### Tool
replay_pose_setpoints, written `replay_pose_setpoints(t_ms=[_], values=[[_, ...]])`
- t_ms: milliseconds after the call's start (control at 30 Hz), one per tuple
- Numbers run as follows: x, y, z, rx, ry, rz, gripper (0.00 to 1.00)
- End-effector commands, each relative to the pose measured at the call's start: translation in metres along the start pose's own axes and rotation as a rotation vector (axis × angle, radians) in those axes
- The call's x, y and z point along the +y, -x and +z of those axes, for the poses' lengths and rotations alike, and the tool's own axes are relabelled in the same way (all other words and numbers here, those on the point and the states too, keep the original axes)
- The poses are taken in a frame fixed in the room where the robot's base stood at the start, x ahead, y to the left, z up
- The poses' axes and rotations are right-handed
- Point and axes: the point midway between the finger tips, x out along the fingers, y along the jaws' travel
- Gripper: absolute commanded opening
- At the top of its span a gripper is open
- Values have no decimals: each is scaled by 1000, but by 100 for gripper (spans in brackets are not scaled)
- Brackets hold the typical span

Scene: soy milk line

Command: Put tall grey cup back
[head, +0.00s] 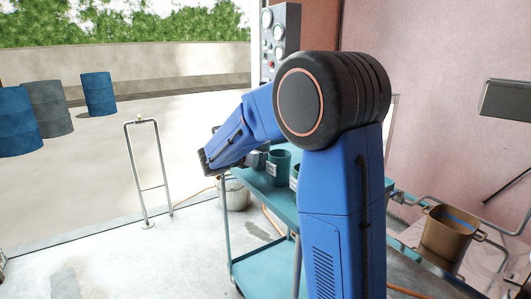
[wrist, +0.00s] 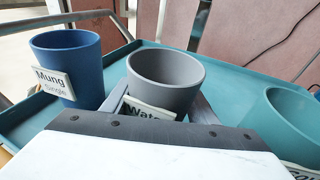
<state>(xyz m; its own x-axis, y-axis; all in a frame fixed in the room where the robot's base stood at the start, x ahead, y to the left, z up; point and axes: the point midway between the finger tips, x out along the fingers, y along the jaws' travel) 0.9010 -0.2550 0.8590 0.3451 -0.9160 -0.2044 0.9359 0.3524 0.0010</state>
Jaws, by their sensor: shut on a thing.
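The tall grey cup (wrist: 166,80) is upright in the wrist view, with a white label reading "Wate..." that is partly cut off by my gripper body. My gripper (wrist: 165,108) is shut on the grey cup, its dark fingers on either side of it. The cup is at the teal cart top (wrist: 255,75); I cannot tell whether its base touches the surface. In the head view my arm reaches over the cart (head: 283,194), and the gripper and the grey cup are mostly hidden.
A blue cup (wrist: 68,68) labelled "Mung Single" stands to the left of the grey cup. A teal cup (wrist: 288,122) with a label stands to the right. In the head view a teal cup (head: 279,162) is on the cart. A brown pot (head: 449,235) is at the right.

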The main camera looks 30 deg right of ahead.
Motion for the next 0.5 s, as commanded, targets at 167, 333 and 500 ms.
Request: replay_pose_setpoints(t_ms=[167, 333, 500], values=[[0, 0, 0, 0, 0, 0, 22], [0, -1, -3, 0, 0, 0, 65], [0, -1, -3, 0, 0, 0, 72]])
